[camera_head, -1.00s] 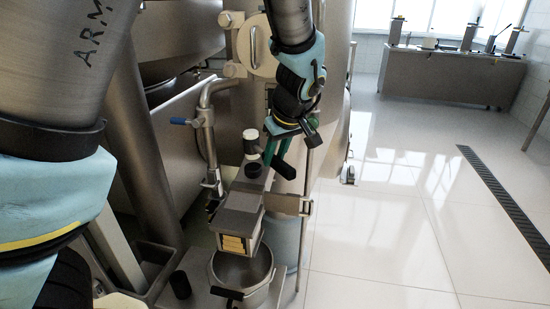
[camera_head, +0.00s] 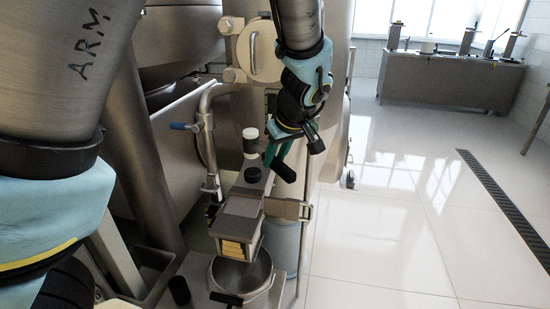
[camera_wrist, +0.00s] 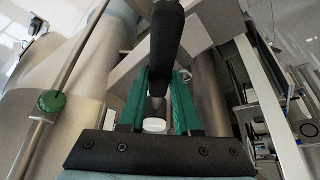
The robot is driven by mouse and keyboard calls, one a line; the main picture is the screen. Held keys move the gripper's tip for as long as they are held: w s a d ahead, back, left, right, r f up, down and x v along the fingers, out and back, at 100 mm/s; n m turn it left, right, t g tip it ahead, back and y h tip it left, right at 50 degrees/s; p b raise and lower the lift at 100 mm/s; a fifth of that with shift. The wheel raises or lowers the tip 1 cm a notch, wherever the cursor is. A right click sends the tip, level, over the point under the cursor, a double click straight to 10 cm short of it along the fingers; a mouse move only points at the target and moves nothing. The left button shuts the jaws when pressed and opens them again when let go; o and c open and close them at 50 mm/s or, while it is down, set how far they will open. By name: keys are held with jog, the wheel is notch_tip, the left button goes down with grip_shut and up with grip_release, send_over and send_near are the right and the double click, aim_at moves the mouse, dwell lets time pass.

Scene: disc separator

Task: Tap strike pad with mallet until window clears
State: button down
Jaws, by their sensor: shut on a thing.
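My gripper (camera_head: 280,150), with green fingers, is shut on the black handle of the mallet (camera_head: 285,171). The mallet's head seems to be the white-topped dark cylinder (camera_head: 250,136) left of the fingers. In the wrist view the black handle (camera_wrist: 166,40) runs between the green fingers (camera_wrist: 160,105), with a white round end (camera_wrist: 154,125) beyond. A round black pad (camera_head: 253,174), apparently the strike pad, sits on the sloping metal housing below the head, with a small gap visible between them. Yellow material shows in the opening (camera_head: 234,250) at the housing's lower end, apparently the window.
A metal bucket (camera_head: 262,278) stands below the housing. A pipe with a blue-handled valve (camera_head: 185,126) is at left, and a bracket (camera_head: 287,208) and thin upright rod are at right. A steel bench (camera_head: 450,80) stands far back.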

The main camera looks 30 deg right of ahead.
notch_tip(320, 180, down, 7)
jog(key=b, duration=0.5)
notch_tip(320, 180, up, 6)
jog(key=p, duration=0.4)
jog(key=shift+f, duration=0.3)
jog(key=shift+w+g+p, duration=0.1)
jog(key=shift+g+p, duration=0.2)
jog(key=shift+p, duration=0.2)
